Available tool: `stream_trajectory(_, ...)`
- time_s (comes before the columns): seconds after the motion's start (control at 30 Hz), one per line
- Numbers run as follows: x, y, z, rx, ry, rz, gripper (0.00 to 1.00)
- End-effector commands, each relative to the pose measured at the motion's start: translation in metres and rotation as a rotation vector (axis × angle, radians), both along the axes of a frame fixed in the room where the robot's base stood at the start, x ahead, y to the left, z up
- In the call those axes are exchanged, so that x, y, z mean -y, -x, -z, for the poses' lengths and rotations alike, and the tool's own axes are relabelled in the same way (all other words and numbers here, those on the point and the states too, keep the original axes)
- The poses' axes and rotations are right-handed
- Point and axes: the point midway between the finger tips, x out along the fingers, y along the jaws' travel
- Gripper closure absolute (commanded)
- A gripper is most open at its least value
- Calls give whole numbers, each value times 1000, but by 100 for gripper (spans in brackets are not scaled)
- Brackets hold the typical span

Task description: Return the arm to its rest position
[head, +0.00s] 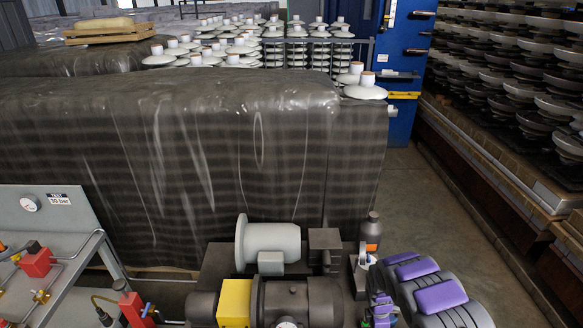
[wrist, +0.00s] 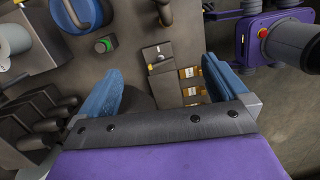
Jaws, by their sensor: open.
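My gripper (wrist: 160,70) shows in the wrist view with two blue fingers spread wide apart and nothing between them. Beyond the fingers is a grey-brown panel (wrist: 135,60) with a green button (wrist: 103,45) and orange-yellow labelled parts (wrist: 190,82). The fingers look apart from the panel, but the exact gap cannot be told. In the head view my purple and dark grey arm (head: 430,285) is at the lower right, close to my body. The gripper's fingers cannot be made out clearly there.
A test bench with a gauge (head: 30,204) is at lower left. A dark wrapped stack (head: 200,150) fills the middle. Insulator racks (head: 510,70) line the right; clear floor (head: 410,185) lies between.

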Motion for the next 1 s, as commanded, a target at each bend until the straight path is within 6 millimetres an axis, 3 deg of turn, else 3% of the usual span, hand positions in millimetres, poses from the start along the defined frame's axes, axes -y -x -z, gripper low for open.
stream_trajectory(0.2,43,9,-47,-15,124,156,0)
stream_trajectory(0.5,75,25,-121,7,253,388,0)
stream_trajectory(0.77,79,46,-185,47,321,592,0)
stream_trajectory(1.0,68,73,-236,86,349,778,0)
